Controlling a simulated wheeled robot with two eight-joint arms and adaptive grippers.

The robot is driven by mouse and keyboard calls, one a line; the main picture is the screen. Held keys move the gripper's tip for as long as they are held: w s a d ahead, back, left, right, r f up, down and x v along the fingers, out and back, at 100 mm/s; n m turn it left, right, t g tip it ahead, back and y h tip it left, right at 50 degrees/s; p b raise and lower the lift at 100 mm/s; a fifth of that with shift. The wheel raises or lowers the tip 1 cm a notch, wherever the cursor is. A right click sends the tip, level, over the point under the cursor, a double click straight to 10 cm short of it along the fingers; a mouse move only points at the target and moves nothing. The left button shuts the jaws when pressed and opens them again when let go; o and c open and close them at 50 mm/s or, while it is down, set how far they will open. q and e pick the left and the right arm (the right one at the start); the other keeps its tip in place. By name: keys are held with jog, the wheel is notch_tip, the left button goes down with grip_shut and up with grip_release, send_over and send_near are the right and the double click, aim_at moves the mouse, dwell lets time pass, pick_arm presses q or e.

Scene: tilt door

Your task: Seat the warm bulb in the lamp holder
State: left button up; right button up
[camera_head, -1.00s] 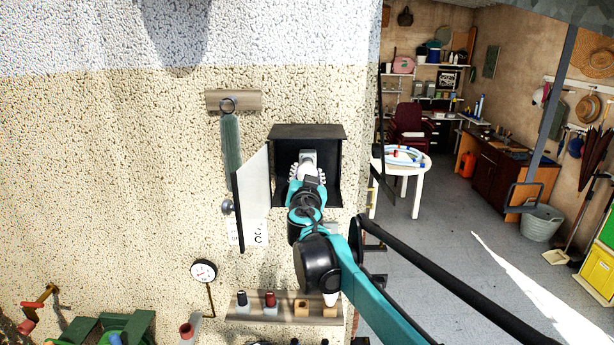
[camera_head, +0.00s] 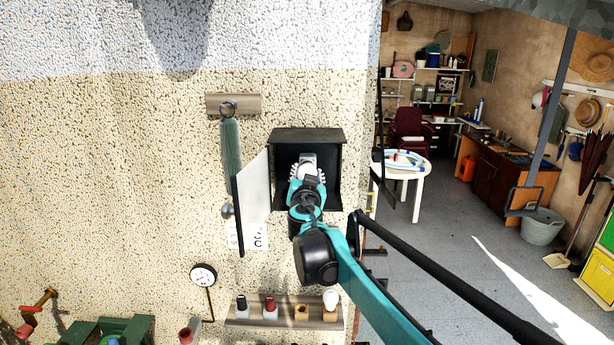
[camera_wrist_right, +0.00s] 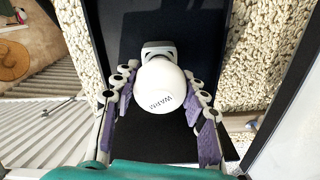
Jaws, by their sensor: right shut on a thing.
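The warm bulb (camera_wrist_right: 161,88) is white and round, with the word WARM on the face toward my right wrist camera. My right gripper (camera_wrist_right: 162,100) is shut on it, its jointed fingers with purple pads on both sides. The pale grey lamp holder (camera_wrist_right: 159,47) shows just behind the bulb, inside the open black box (camera_head: 330,180). In the head view my right gripper (camera_head: 307,178) reaches into this box and the holder (camera_head: 308,158) shows above it. The bulb's base is hidden, so I cannot tell if it touches the holder. My left gripper is out of view.
The box's pale door panel (camera_head: 254,195) stands open on the left, near the hanging green cylinder (camera_head: 231,148). Below, a wooden shelf (camera_head: 250,321) holds dark and red plugs and a white bulb (camera_head: 331,297). A round gauge (camera_head: 203,274) is at lower left.

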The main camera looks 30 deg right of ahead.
jog(key=shift+w+d, duration=0.1)
jog(key=o, duration=1.2)
jog(key=v, duration=1.2)
jog(key=shift+f, duration=0.1)
